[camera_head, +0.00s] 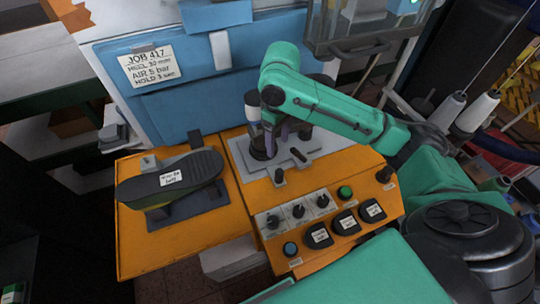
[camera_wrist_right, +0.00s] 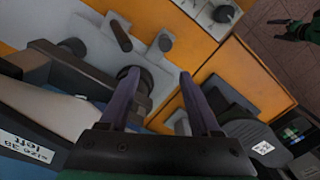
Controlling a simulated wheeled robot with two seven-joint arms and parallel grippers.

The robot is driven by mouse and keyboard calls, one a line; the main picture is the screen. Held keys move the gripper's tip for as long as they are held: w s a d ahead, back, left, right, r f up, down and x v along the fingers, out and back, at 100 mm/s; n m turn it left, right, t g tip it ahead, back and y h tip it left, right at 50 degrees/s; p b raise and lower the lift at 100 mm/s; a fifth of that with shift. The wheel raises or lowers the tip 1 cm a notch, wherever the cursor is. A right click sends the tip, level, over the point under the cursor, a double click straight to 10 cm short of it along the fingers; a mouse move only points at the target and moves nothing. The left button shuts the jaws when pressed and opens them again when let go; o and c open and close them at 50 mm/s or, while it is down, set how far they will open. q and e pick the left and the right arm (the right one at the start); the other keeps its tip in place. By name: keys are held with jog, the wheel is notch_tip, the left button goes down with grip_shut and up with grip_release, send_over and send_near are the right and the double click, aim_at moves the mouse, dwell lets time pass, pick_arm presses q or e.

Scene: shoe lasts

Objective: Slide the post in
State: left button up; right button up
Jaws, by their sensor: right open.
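My right gripper (camera_head: 277,140) is over the grey plate (camera_head: 318,148) of the orange machine, partly hidden by its own arm in the head view. In the right wrist view its two purple fingers (camera_wrist_right: 160,85) are apart. A round dark post-like part (camera_wrist_right: 130,74) shows between them, closer to the left finger; I cannot tell whether it touches. The plate (camera_wrist_right: 92,40) also carries a crosswise bracket with short dark pegs (camera_wrist_right: 120,32). I cannot tell which part is the post. A green arm end (camera_wrist_right: 300,26), seemingly my left gripper, shows small at the wrist view's top right; its jaws are unclear.
A dark shoe sole (camera_head: 170,178) stands on the orange table's left part. Knobs and buttons (camera_head: 318,234) line the front panel. A blue panel with a job card (camera_head: 151,65) rises behind. Thread cones (camera_head: 447,110) stand at right.

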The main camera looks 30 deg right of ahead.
send_over(278, 170)
jog(key=s, duration=0.2)
jog(key=f, duration=0.4)
jog(key=shift+w+f, duration=0.15)
jog(key=shift+w, duration=0.1)
jog(key=f, duration=0.4)
jog(key=shift+w+f+p, duration=0.3)
jog(key=shift+p, duration=0.1)
jog(key=f, duration=0.3)
jog(key=shift+w+f, duration=0.35)
jog(key=shift+f, duration=0.4)
jog(key=shift+s+f, duration=0.15)
jog(key=shift+s, duration=0.1)
grip_shut()
pick_arm(q)
jog(key=shift+s+r, duration=0.3)
jog(key=shift+s, duration=0.3)
jog(key=shift+s+r, duration=0.25)
jog(key=shift+s, duration=0.35)
pick_arm(e)
jog(key=shift+d, duration=0.1)
